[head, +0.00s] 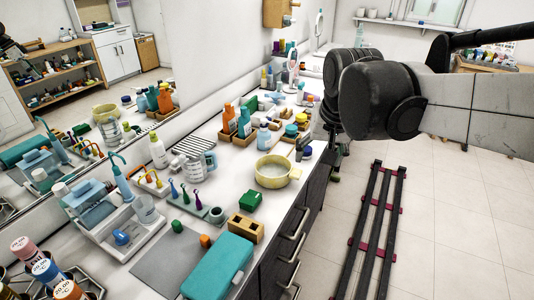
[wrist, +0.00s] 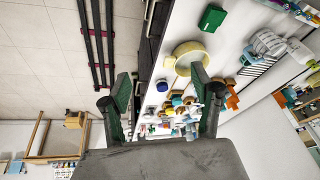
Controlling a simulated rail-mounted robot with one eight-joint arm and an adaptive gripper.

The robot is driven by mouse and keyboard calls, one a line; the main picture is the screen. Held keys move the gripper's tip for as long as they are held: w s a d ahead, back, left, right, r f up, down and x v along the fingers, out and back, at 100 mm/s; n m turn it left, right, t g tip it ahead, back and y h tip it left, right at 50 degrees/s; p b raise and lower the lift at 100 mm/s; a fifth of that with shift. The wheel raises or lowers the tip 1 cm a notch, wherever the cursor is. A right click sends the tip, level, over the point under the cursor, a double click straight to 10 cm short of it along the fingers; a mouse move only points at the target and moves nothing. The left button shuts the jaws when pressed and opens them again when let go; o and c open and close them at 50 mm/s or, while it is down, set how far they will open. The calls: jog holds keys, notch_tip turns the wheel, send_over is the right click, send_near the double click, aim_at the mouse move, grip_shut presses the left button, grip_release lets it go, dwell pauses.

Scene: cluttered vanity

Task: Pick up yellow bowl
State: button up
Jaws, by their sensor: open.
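The yellow bowl (head: 275,183) stands upright on the white vanity counter near its front edge in the head view. It looks empty and has a small handle on its right side. In the wrist view the yellow bowl (wrist: 186,53) lies beyond my fingertips, and the right finger covers part of its lower edge. My gripper (wrist: 162,78) is open with nothing between its fingers. It is apart from the bowl. In the head view my arm is at the upper right, off the counter's front side, and my fingers cannot be made out there.
A green box (head: 250,201), a wooden holder (head: 245,227) and a teal case (head: 218,267) stand in front of the bowl. Bottles in wooden trays (head: 237,136) and small jars (head: 291,131) crowd behind. The mirror doubles many items.

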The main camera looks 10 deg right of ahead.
jog(key=w+f+m+g, duration=0.2)
jog(key=w, duration=0.7)
jog(key=m+g, duration=0.2)
send_over(293, 175)
notch_tip(293, 175, down, 9)
jog(key=f, duration=0.7)
jog(key=shift+d+f+b, duration=0.3)
jog(key=shift+d, duration=0.05)
jog(key=shift+a+f, duration=0.2)
jog(key=shift+f, duration=1.15)
jog(key=shift+a+f, duration=0.15)
jog(key=shift+f, duration=1.2)
jog(key=c, duration=1.4)
jog(key=shift+r, duration=0.1)
jog(key=shift+r, duration=0.55)
grip_shut()
notch_tip(293, 175, up, 3)
jog(key=shift+f, duration=0.15)
jog(key=s+a+r, duration=0.5)
jog(key=a+r, duration=0.2)
jog(key=a, duration=0.3)
jog(key=shift+s, duration=0.25)
